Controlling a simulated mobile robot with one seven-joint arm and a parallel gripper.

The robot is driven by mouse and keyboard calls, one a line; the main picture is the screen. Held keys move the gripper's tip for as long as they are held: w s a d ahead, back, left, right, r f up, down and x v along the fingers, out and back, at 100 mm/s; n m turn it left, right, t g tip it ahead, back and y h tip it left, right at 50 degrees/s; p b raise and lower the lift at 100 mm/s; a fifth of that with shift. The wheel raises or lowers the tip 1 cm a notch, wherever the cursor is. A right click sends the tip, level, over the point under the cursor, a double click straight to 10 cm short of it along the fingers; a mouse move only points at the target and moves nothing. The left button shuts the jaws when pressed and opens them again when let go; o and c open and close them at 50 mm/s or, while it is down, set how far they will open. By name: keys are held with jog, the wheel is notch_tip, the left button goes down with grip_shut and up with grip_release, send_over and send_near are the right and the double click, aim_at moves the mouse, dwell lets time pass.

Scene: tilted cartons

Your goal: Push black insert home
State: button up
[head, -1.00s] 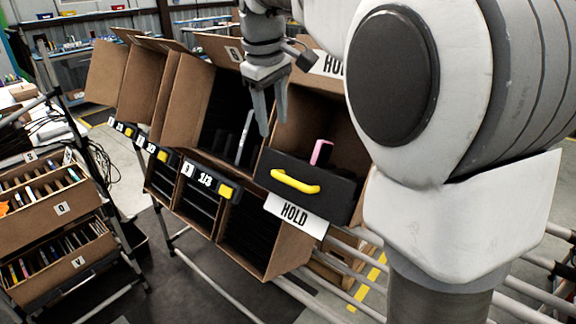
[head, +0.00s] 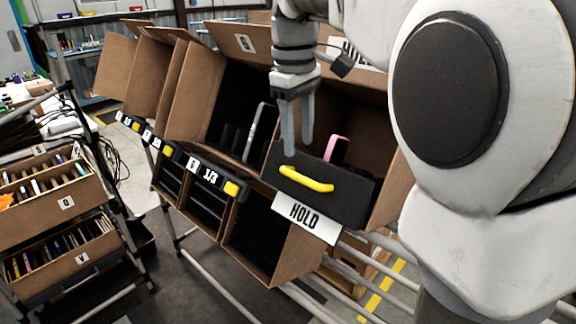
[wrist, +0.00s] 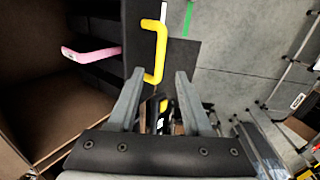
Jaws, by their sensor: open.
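The black insert (head: 350,196) sits in the tilted carton (head: 388,205) marked HOLD, with its front face at the carton's open front. A yellow handle (head: 305,180) is on that face, and a pink-edged item (head: 337,150) stands up from inside. My gripper (head: 298,148) is open and empty, its fingers pointing down just above the handle. In the wrist view, the handle (wrist: 160,48) lies just ahead of my open fingers (wrist: 160,82), apparently not gripped. The insert's black front (wrist: 138,35) is beside it. How deep the insert sits is hard to tell.
A HOLD label (head: 307,217) hangs below the insert. A neighbouring carton (head: 190,95) to the left holds dark inserts and a grey upright item (head: 258,132). Grey rack rails (head: 350,290) run beneath. A shelf with smaller cartons (head: 50,205) stands at far left.

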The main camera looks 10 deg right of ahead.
aim_at(300, 175)
jog(key=f, duration=0.5)
jog(key=f+b, duration=0.1)
jog(key=f, duration=0.1)
jog(key=shift+w+d+f, duration=0.15)
jog(key=shift+w+d, duration=0.1)
grip_shut()
dwell(1.1)
